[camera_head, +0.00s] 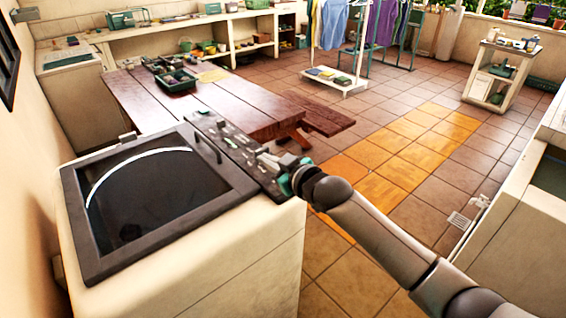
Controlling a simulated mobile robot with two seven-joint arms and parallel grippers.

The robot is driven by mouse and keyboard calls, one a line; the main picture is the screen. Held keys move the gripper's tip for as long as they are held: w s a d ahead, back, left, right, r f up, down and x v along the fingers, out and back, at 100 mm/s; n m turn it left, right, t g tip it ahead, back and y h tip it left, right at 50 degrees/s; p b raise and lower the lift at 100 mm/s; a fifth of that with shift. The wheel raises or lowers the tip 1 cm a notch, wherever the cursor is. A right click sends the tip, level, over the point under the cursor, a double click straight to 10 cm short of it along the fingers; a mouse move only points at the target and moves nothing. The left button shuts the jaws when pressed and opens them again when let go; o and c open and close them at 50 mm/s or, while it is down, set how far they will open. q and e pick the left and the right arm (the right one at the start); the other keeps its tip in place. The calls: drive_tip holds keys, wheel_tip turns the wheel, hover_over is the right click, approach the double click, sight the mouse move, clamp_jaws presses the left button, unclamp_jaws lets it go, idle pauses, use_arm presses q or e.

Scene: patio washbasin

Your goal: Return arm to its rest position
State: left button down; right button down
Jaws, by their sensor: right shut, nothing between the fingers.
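My right arm reaches in from the lower right. Its gripper (264,160) is shut and empty at the right part of the washing machine's dark control panel (225,134). I cannot tell whether the fingertips touch the panel. The washing machine (215,258) is a pale top-loading box with its dark-framed glass lid (145,205) down. My left gripper is not in view.
A wooden table with a bench (318,115) stands behind the machine, holding a dark tray (176,80). A clothes rack with a low white shelf (334,82) is farther back. A pale counter (520,200) stands at the right. Tiled floor between is clear.

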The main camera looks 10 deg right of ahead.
drive_tip(key=shift+v, duration=2.8)
drive_tip(key=s+d+f+m+g+h+b, duration=0.1)
drive_tip(key=d+f+m+h, duration=0.15)
drive_tip(key=f, duration=0.65)
drive_tip(key=s+d+f+m+h+b, duration=0.1)
drive_tip(key=d+f+b, duration=0.15)
drive_tip(key=f, duration=0.65)
drive_tip(key=s+d+f+m+g+h+b, duration=0.1)
drive_tip(key=s+d+f, duration=0.1)
drive_tip(key=s+f, duration=0.35)
drive_tip(key=s+d+f+g+h, duration=0.1)
drive_tip(key=s+d+f+g, duration=0.1)
drive_tip(key=f, duration=0.7)
drive_tip(key=s+d+f+m+g+b, duration=0.15)
drive_tip(key=s+f, duration=0.25)
drive_tip(key=f, duration=0.4)
drive_tip(key=s+d+f+g+b, duration=0.1)
drive_tip(key=s+f+g, duration=0.1)
drive_tip(key=s+f, duration=0.5)
drive_tip(key=s+f+g+h+b, duration=0.1)
drive_tip(key=s+f, duration=0.6)
drive_tip(key=s, duration=1.1)
drive_tip(key=s+d+f+g+h+b, duration=0.1)
drive_tip(key=s+f, duration=0.5)
drive_tip(key=s, duration=0.6)
drive_tip(key=g+b, duration=0.1)
drive_tip(key=g, duration=0.1)
drive_tip(key=shift+s+d+f+m+g, duration=0.2)
drive_tip(key=shift+d+f+m+g, duration=0.1)
drive_tip(key=shift+f+g, duration=0.1)
